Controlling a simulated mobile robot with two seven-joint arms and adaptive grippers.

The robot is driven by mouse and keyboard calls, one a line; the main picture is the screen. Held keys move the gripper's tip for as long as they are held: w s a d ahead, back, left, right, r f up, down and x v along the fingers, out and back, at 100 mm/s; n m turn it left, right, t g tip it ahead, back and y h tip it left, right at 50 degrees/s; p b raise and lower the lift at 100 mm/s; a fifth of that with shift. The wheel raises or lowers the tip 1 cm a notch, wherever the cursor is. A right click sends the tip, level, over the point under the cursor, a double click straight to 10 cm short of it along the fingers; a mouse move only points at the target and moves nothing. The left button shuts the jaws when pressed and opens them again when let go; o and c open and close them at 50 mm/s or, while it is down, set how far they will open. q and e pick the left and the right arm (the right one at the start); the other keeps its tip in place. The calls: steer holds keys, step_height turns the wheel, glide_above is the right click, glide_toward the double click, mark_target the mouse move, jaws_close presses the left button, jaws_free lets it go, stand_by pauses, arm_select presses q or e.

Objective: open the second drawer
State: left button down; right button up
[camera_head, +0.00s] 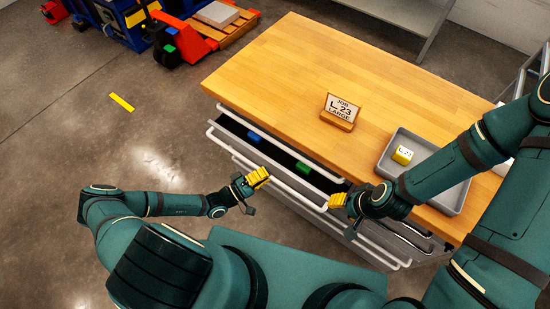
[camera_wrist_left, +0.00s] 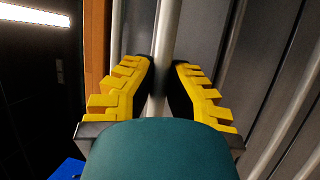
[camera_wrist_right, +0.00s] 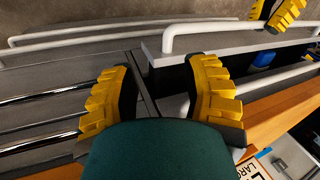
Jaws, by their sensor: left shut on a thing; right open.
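A drawer unit sits under the wooden worktop, and one drawer (camera_head: 275,158) stands part-way out just below the top, with a blue thing and a green block (camera_head: 303,168) inside. Pale bar handles run along the drawer fronts. My left gripper (camera_head: 258,178) is at the fronts, shut on a handle bar; the left wrist view shows the bar (camera_wrist_left: 166,40) between its yellow fingers. Which drawer that bar belongs to is hard to tell. My right gripper (camera_head: 338,200) is open near the right end of the open drawer; its fingers (camera_wrist_right: 165,90) straddle the unit's edge without visibly gripping it.
On the worktop (camera_head: 300,70) stand a job sign (camera_head: 341,110) reading L-23 LARGE and a grey tray (camera_head: 455,198) holding a yellow labelled block (camera_head: 402,155). A red pallet jack (camera_head: 185,42) stands at the back left.

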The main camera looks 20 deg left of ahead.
arm_select(q)
steer(key=s+a+p, duration=0.1)
steer(key=s+a, duration=0.2)
steer(key=s, duration=0.6)
steer(key=s+a+p, duration=0.1)
steer(key=s+a, duration=0.2)
steer(key=s, duration=0.7)
steer(key=shift+a, duration=0.35)
steer(key=shift+s+r, duration=0.1)
steer(key=c, duration=0.9)
jaws_free()
steer(key=shift+c, duration=0.2)
steer(key=shift+a, duration=0.1)
steer(key=v, duration=1.2)
